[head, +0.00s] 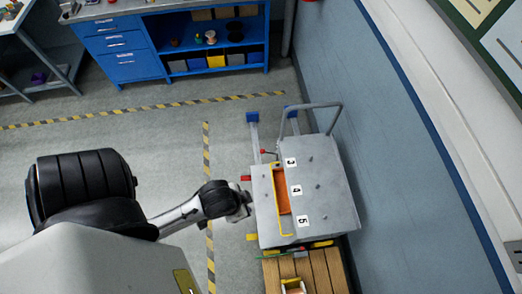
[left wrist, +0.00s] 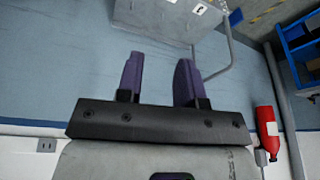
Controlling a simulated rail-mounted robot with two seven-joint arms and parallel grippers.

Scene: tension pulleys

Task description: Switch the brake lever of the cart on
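The cart (head: 330,175) is a grey box with labels 3, 4 and 5 and a tubular push handle (head: 311,105). Part of it shows at the top of the left wrist view (left wrist: 165,15). A small red-tipped lever (head: 266,152) and a red piece (head: 245,178) stick out from its left side; I cannot tell which is the brake lever or how it is set. My left gripper (head: 246,206) is close to the cart's left side, below the red piece. In the left wrist view, its purple fingers (left wrist: 158,78) are apart with nothing between them. My right gripper is not in view.
A blue wall (head: 390,150) stands close on the cart's right. Wooden slats (head: 312,268) lie at its lower end. A blue workbench (head: 130,55) is at the back. A red extinguisher (left wrist: 267,130) shows in the left wrist view.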

